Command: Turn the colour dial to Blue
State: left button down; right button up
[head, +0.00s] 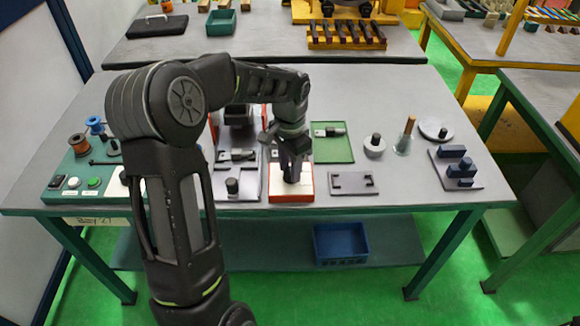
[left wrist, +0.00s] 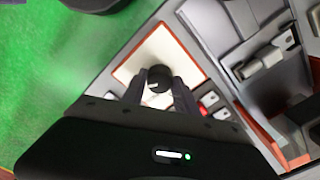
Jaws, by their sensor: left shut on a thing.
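The colour dial is a small black round knob (left wrist: 158,78) on a white panel with an orange-red rim. The panel (head: 277,190) sits near the front edge of the table, left of its middle. My left gripper (head: 291,177) reaches down onto it from above. In the left wrist view, the fingers of my left gripper (left wrist: 159,92) are on either side of the knob and shut on it. A pale mark shows on the knob, but it is too small to read. In the head view the fingers hide the knob. I cannot tell which colour it points to.
Left of the panel is a grey plate with a black knob (head: 232,186). Right are a flat grey plate (head: 353,182), a green-edged tray (head: 332,150) and a plate with blue blocks (head: 458,172). Wire spools (head: 79,144) stand far left. A blue bin (head: 341,242) is below.

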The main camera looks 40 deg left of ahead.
dwell(0.4)
pick_arm(q)
jog(key=shift+n+b, duration=0.5)
jog(key=shift+n, duration=0.5)
jog(key=n+b, duration=0.1)
jog(key=n, duration=0.5)
jog(key=shift+d+n+b, duration=0.15)
jog(key=shift+n+b, duration=0.25)
jog(key=shift+w+n, duration=0.1)
jog(key=shift+n, duration=1.4)
jog(key=c, duration=0.9)
grip_release()
jog(key=shift+c, duration=0.2)
